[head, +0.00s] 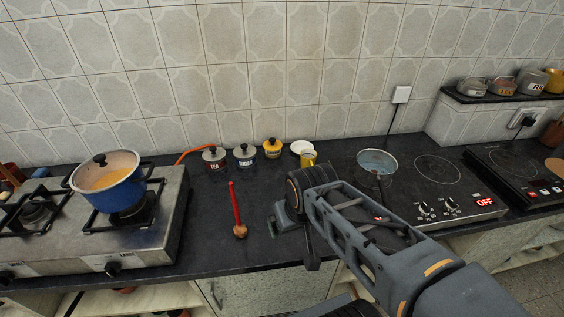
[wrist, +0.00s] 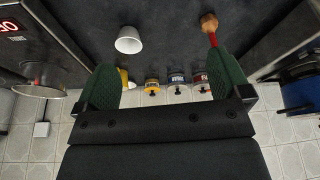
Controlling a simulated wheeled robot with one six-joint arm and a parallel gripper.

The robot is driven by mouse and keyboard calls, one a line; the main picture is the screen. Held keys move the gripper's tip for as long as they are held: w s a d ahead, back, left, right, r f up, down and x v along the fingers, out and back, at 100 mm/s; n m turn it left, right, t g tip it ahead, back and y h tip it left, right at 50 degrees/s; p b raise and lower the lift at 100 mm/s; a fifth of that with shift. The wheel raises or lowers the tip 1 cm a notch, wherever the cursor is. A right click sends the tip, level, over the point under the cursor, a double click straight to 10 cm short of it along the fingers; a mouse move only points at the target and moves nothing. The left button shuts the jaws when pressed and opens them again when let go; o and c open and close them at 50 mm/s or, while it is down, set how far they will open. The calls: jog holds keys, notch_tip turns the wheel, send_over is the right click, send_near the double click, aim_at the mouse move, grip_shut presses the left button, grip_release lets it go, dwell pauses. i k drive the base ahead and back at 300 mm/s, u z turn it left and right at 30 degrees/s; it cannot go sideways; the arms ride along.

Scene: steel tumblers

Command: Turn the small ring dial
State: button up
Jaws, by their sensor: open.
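The black glass electric hob (head: 398,189) is right of centre in the head view, with a steel pan (head: 377,162) on its left ring and a bare ring (head: 437,168) to the right. Two dials, a left one (head: 425,210) and a right one (head: 450,205), show on its front panel beside a red "OFF" display (head: 485,202). I cannot tell which serves the small ring. My arm covers the hob's front left part. My gripper (head: 296,232) is open and empty over the counter, left of the hob and apart from the dials. Its green fingers (wrist: 165,82) are spread wide in the wrist view.
A red-handled wooden spoon (head: 238,215) lies left of my gripper. A gas stove with a blue pot (head: 110,189) is at left, another black cooktop (head: 520,178) at right.

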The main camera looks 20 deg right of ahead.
aim_at(423, 210)
jog(key=z, duration=0.65)
jog(key=k, duration=0.2)
jog(key=z, duration=2.9)
jog(key=i, duration=0.85)
jog(key=u, duration=2.55)
